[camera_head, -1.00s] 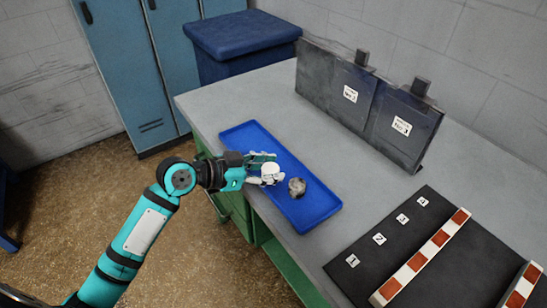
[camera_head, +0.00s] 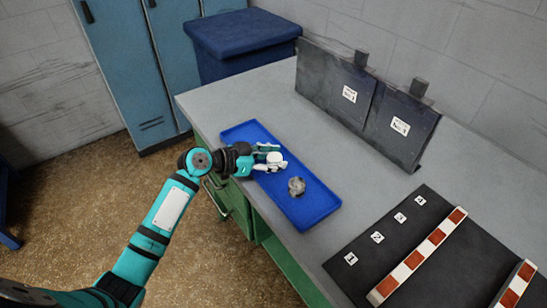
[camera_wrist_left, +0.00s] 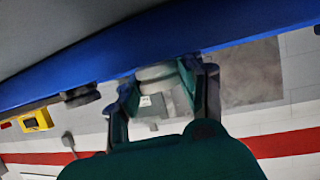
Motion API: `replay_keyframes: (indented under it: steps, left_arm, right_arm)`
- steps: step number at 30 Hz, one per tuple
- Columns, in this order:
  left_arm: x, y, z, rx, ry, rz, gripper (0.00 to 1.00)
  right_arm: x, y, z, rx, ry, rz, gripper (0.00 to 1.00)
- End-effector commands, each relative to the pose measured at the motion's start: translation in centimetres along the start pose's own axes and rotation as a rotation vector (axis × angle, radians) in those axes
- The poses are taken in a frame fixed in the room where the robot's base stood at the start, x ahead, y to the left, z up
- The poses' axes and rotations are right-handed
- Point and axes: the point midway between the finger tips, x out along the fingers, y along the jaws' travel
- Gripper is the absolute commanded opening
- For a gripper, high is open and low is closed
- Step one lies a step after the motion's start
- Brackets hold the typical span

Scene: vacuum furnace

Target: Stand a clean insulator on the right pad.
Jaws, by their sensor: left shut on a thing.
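A white insulator (camera_head: 276,160) is between the fingers of my left gripper (camera_head: 267,157), which is shut on it over the blue tray. Whether it touches the tray is unclear. In the left wrist view, a pale, blurred insulator (camera_wrist_left: 160,88) shows between the two fingers of my left gripper (camera_wrist_left: 163,85). A second insulator (camera_head: 296,186), grey and mottled with dark stains, sits in the tray (camera_head: 315,210) to the right of the gripper. I cannot make out which surface is the right pad. My right gripper is not in view.
A dark mat (camera_head: 375,262) with labels numbered 1 to 4 and red-and-white striped bars (camera_head: 412,262) lies at the right of the grey bench (camera_head: 225,105). Two dark upright panels (camera_head: 400,125) with labels stand along the back. The bench between tray and panels is clear.

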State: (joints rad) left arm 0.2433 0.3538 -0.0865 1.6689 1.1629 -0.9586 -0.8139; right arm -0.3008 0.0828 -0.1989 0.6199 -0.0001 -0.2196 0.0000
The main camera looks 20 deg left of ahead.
Motion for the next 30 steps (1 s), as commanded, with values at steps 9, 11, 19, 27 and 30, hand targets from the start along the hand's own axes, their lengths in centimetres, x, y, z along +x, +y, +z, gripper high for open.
replay_keyframes:
  steps: [9, 11, 19, 27, 30]
  left_arm:
    - [0.1, 0.0, 0.2, 0.000, 0.000, 0.000, 0.60]
    - [0.1, 0.0, 0.2, 0.000, 0.000, 0.000, 0.60]
    - [0.1, 0.0, 0.1, -0.001, 0.001, 0.001, 0.60]
    - [-4.3, -0.1, 0.5, 0.008, -0.003, -0.003, 0.60]
    - [-6.9, -0.1, 0.4, 0.004, -0.006, -0.003, 0.60]
  right_arm:
    - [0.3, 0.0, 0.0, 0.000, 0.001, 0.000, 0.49]
    - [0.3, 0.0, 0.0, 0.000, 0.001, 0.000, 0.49]
    - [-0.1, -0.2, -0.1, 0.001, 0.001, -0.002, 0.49]
    - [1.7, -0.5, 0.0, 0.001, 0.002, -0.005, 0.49]
    - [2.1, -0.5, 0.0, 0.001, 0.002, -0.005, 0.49]
